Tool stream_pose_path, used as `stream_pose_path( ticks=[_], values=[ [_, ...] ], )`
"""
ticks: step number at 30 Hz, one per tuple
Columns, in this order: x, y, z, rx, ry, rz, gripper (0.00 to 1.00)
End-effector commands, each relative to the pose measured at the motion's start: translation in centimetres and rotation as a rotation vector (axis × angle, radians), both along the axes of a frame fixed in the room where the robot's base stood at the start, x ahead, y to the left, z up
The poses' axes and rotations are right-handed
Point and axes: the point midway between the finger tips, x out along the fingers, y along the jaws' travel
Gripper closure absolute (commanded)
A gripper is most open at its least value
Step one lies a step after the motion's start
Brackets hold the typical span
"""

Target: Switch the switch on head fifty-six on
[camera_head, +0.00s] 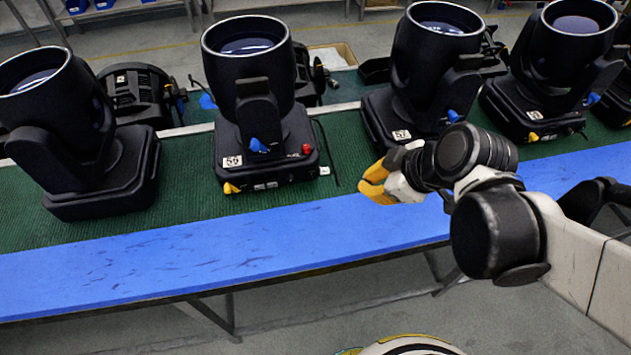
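A black moving head light (247,60) stands second from the left on the green mat. The small white label (232,161) on its base looks like 56, though the last digit is hard to read. A red part (307,149), possibly its switch, is at the front right of the base, with a blue connector (258,146) to its left and a yellow one (231,188) low on the front left corner. My gripper (372,186), with yellow fingers, is to the right of this base, apart from it and pointing left. Its finger gap is not clear.
Head 57 (402,134) stands behind and right of my gripper. Other similar heads stand at the far left (95,170) and right (535,122). The blue table edge (230,245) runs along the front. A thin black cable (327,150) lies right of the second head.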

Motion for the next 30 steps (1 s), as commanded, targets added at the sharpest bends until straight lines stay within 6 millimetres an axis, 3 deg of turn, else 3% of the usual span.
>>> stream_pose_path(
  ticks=[3,9,23,30],
  values=[
    [0.5,2.3,-2.0,-0.028,-0.064,0.218,1.00],
    [0.6,4.3,-3.5,-0.054,-0.150,0.435,1.00],
    [0.6,4.8,-3.8,-0.060,-0.171,0.482,1.00],
    [1.6,6.2,-6.1,-0.062,-0.171,0.483,1.00]
  ],
)
